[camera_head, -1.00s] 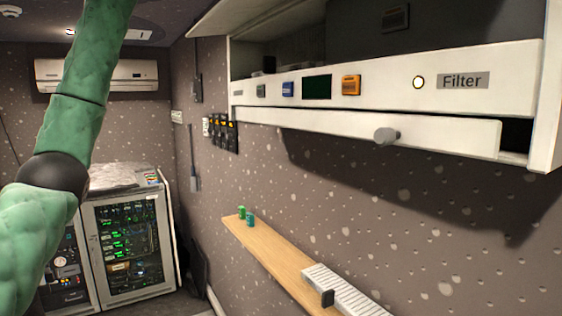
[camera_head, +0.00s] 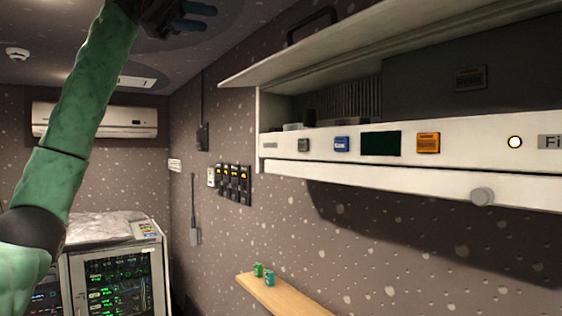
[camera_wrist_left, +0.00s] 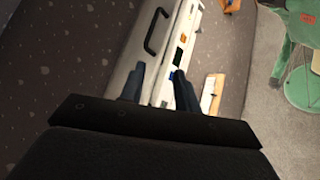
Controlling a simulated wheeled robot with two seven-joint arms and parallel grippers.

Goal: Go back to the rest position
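My left arm rises along the left of the head view, and its dark gripper (camera_head: 190,17) is at the top edge near the ceiling, partly cut off. In the left wrist view its two fingers (camera_wrist_left: 158,88) stand apart with nothing between them, so it is open and empty. It is clear of the wall cabinet. My right gripper is in neither view.
A white cabinet (camera_head: 375,178) with a raised lid (camera_head: 400,36), buttons and a round knob (camera_head: 482,196) juts from the right wall. An equipment rack (camera_head: 120,285) stands at left, below an air conditioner (camera_head: 95,121).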

